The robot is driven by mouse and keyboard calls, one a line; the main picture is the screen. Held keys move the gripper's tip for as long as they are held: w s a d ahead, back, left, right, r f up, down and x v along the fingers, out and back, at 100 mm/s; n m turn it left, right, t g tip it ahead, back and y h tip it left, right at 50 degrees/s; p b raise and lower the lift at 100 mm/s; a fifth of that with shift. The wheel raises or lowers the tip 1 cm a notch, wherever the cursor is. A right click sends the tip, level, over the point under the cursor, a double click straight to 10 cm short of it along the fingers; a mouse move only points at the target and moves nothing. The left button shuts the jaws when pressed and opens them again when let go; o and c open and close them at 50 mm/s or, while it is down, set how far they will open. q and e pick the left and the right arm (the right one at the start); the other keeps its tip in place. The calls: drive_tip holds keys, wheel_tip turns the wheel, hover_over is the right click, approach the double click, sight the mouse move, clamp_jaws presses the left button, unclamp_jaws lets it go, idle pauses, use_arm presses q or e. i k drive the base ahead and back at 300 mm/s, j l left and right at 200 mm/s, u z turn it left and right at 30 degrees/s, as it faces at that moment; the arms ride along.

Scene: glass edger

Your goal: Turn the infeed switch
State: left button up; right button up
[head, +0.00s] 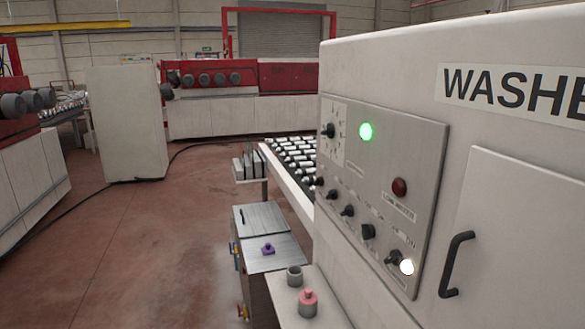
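A grey control panel (378,165) is set in the side of the white washer (385,70) on the right. A row of small black switches runs down the panel, including one switch (347,210), a squarer one (368,231) and a lower one (393,257). Their labels are too small to read, so I cannot tell which is the infeed switch. A black dial (328,130) sits at the panel's upper left. A green lamp (366,131) is lit, a red lamp (400,187) looks unlit, and a white lamp (407,266) glows. Neither gripper is in view.
A black door handle (456,264) sticks out right of the panel. A roller conveyor (290,158) lies beyond the washer. Low grey cabinets (262,215) stand below, near a pink knob (308,297) and a purple knob (268,249). The red floor (130,240) on the left is open.

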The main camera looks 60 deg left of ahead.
sight(319, 181)
drive_tip(key=i+u, duration=0.1)
drive_tip(key=u, duration=1.3)
drive_tip(key=k+u, duration=0.25)
drive_tip(key=i, duration=0.25)
drive_tip(key=u, duration=0.9)
drive_tip(key=i+u, duration=0.1)
drive_tip(key=u, duration=1.25)
drive_tip(key=i+u, duration=0.1)
drive_tip(key=u, duration=0.35)
drive_tip(key=l+u, duration=0.1)
drive_tip(key=u, duration=0.8)
drive_tip(key=i+l+u, duration=0.1)
drive_tip(key=l+u, duration=0.55)
drive_tip(key=i+l+z, duration=0.15)
drive_tip(key=l, duration=1.2)
drive_tip(key=l+z, duration=0.15)
drive_tip(key=z, duration=0.2)
drive_tip(key=l+z, duration=0.15)
drive_tip(key=z, duration=0.25)
drive_tip(key=l+z, duration=0.15)
drive_tip(key=z, duration=0.2)
